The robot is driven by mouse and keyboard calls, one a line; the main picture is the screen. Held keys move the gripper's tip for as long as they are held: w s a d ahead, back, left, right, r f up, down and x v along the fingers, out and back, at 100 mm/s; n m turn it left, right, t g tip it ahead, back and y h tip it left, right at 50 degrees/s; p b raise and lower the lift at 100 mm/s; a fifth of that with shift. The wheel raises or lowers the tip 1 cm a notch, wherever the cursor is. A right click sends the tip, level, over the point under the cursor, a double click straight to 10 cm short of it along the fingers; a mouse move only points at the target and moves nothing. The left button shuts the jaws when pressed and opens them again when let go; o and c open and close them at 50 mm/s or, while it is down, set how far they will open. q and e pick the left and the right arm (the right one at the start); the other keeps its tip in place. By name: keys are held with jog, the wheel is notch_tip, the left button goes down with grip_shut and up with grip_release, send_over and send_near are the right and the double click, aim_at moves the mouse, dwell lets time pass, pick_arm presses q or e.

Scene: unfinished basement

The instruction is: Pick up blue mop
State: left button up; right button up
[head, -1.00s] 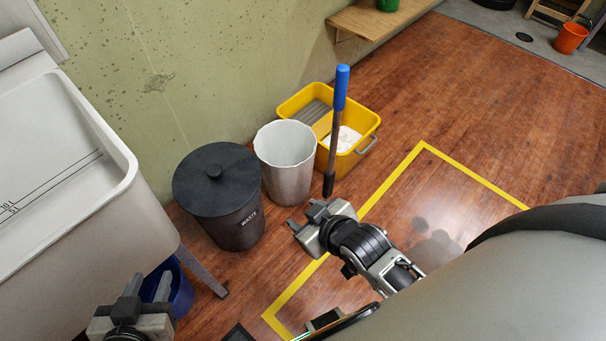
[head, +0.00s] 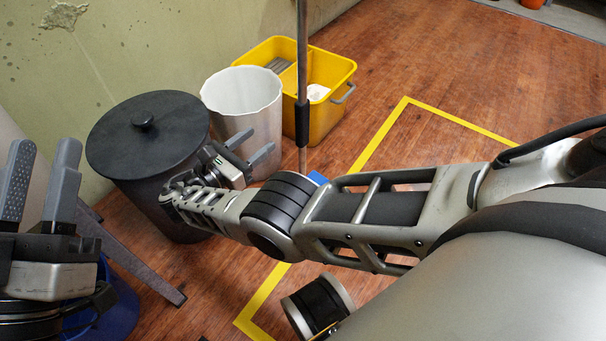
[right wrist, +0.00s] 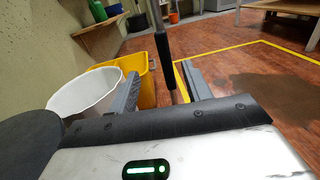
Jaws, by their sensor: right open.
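The mop shows as an upright grey pole (head: 302,60) with a black sleeve in the head view, and its top is out of frame. A small blue piece (head: 318,178) shows low beside my right arm, which hides the lower part. My right gripper (head: 258,142) is open and empty, just left of the pole. In the right wrist view, the pole (right wrist: 162,47) appears between the two open fingers (right wrist: 164,70); I cannot tell whether it is within their reach. My left gripper (head: 43,148) is open and empty at the far left.
A dark lidded waste bin (head: 150,135), a white bin (head: 240,95) and a yellow bucket (head: 335,100) stand close together by the wall. A blue bucket (head: 115,305) is at lower left. Yellow tape (head: 385,125) marks the floor, which is clear to the right.

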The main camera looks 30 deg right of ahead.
aim_at(297, 110)
jog(key=p+x, duration=0.1)
jog(key=x, duration=0.8)
jog(key=shift+d+r, duration=0.1)
jog(key=shift+d, duration=0.2)
jog(key=x, duration=0.5)
jog(key=shift+d, duration=0.55)
pick_arm(q)
jog(key=shift+f+n+g+y, duration=0.4)
jog(key=shift+f+n+y, duration=0.3)
jog(key=shift+f+n, duration=0.3)
pick_arm(e)
jog(key=shift+c, duration=0.3)
grip_shut()
pick_arm(q)
jog(key=shift+d+r, duration=0.1)
jog(key=shift+r, duration=0.05)
